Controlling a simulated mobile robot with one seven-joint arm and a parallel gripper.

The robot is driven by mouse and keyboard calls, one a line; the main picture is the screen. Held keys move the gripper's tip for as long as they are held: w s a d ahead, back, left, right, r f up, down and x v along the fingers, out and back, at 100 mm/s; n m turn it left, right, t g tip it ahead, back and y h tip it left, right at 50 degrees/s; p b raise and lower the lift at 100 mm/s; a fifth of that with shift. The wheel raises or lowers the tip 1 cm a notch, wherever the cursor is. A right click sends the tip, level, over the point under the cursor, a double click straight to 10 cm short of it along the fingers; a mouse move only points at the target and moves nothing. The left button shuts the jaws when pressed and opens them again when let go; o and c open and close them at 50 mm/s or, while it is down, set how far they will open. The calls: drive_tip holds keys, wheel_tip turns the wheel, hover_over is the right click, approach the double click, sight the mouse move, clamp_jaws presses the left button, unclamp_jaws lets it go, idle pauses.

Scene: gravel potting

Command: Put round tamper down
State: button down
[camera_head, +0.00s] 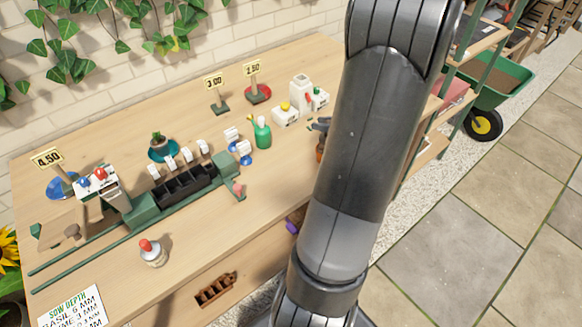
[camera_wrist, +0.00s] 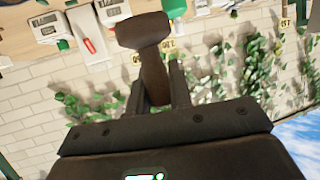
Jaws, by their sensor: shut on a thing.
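The round tamper (camera_wrist: 152,68) is dark brown, with a wide head on a thick stem. It shows in the wrist view, held between the two fingers of my gripper (camera_wrist: 158,88). The gripper is shut on its stem, and the wider end sticks out past the fingertips. In the head view my arm covers most of the right side of the table, and the gripper and tamper cannot be made out clearly. The wooden table (camera_head: 255,190) has bare wood in its middle and front. I cannot tell how far the tamper is from the tabletop.
A green rail fixture with a black seed tray (camera_head: 185,185) stands at the left. A green bottle (camera_head: 262,132), white labelled boxes (camera_head: 285,115) and price signs (camera_head: 214,82) stand further back. A red-capped jar (camera_head: 152,252) is near the front. A green wheelbarrow (camera_head: 500,90) is beyond the table.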

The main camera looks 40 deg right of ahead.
drive_tip(key=s+a+n+g+y, duration=0.2)
drive_tip(key=s+a+n+y, duration=0.2)
drive_tip(key=s, duration=0.1)
drive_tip(key=x, duration=0.4)
drive_tip(key=f+x, duration=0.1)
drive_tip(key=x, duration=0.8)
drive_tip(key=shift+s+d+f, duration=0.2)
drive_tip(key=shift+s+f, duration=0.05)
drive_tip(key=shift+f, duration=0.15)
drive_tip(key=shift+w+f+y, duration=0.1)
drive_tip(key=shift+f+y, duration=0.05)
drive_tip(key=shift+y, duration=0.15)
drive_tip(key=shift+f, duration=1.9)
drive_tip(key=shift+f, duration=0.15)
drive_tip(key=c, duration=1.3)
unclamp_jaws()
